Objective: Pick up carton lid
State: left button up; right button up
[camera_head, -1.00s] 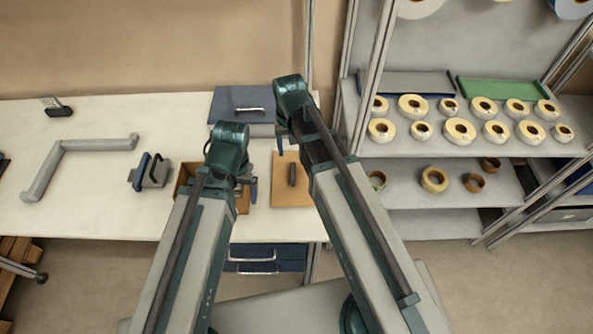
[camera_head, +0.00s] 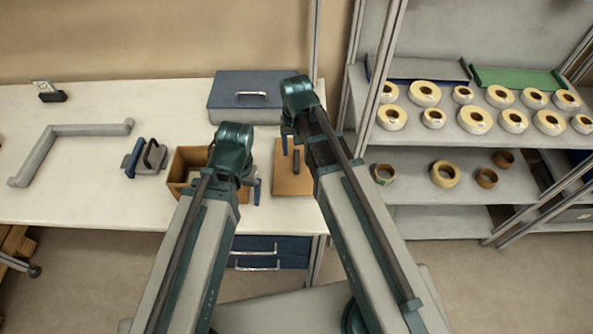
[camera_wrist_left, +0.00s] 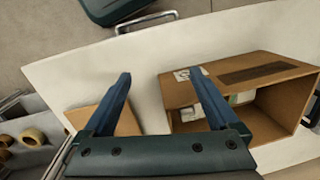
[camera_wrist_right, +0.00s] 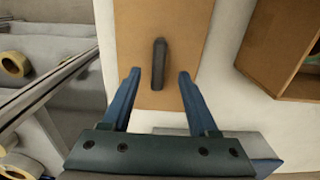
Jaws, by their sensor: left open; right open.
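The carton lid is a flat brown board (camera_head: 291,184) with a dark upright handle, lying on the white table right of the open brown carton (camera_head: 187,160). In the right wrist view the lid (camera_wrist_right: 188,40) fills the upper middle. Its dark handle (camera_wrist_right: 158,64) appears between the fingers of my right gripper (camera_wrist_right: 159,76), which is open and empty above the lid. I cannot tell how far above. My left gripper (camera_wrist_left: 160,78) is open and empty over the carton's side, with the carton (camera_wrist_left: 270,72) to the right in its view. In the head view my arms partly cover carton and lid.
A blue-grey case (camera_head: 232,90) stands behind the lid. A stapler-like tool (camera_head: 146,158) and a grey angled bar (camera_head: 85,130) lie to the left. A shelf rack (camera_head: 420,72) with several tape reels (camera_head: 445,173) stands to the right. The table's left part has free room.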

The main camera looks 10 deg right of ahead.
aim_at(296, 158)
pick_arm(q)
jog(key=shift+f+b, duration=2.55)
jog(key=shift+f, duration=0.2)
pick_arm(e)
jog(key=shift+w+d+f, duration=0.1)
jog(key=shift+w+f, duration=0.1)
jog(key=shift+f, duration=1.2)
jog(key=shift+w+d+f, duration=0.1)
jog(key=shift+w+f, duration=0.05)
jog(key=shift+f, duration=1.2)
jog(key=shift+r, duration=0.1)
grip_shut()
